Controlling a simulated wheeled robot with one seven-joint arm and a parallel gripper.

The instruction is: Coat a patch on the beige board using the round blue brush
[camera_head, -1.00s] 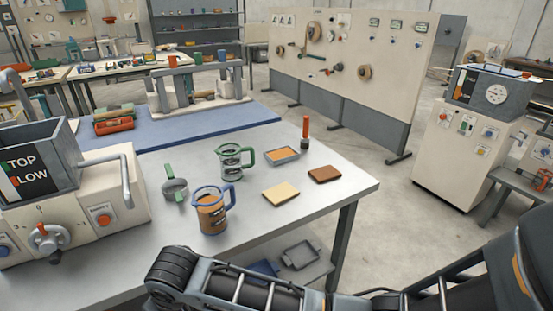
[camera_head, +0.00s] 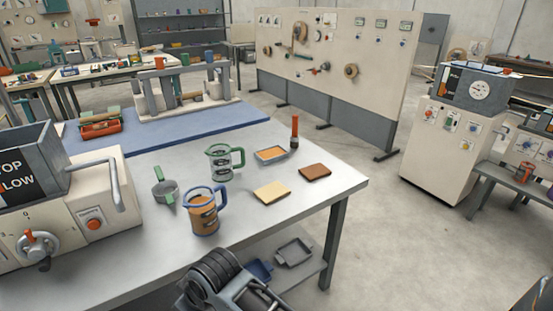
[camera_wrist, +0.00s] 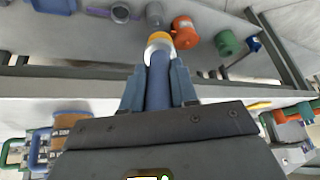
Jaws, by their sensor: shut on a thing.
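The beige board (camera_head: 272,192) lies flat on the grey table in the head view, left of a brown board (camera_head: 315,172). In the wrist view my gripper (camera_wrist: 158,76) is shut on a blue round handle (camera_wrist: 158,92). A pale collar and an orange-yellow tip (camera_wrist: 158,38) stick out beyond the fingers; this looks like the blue brush. The gripper and brush are not visible in the head view, where only part of my arm shows at the bottom.
An orange-handled upright tool (camera_head: 295,132) stands beside the tray. Small trays (camera_head: 293,251) lie on the lower shelf. The table's front right is bare.

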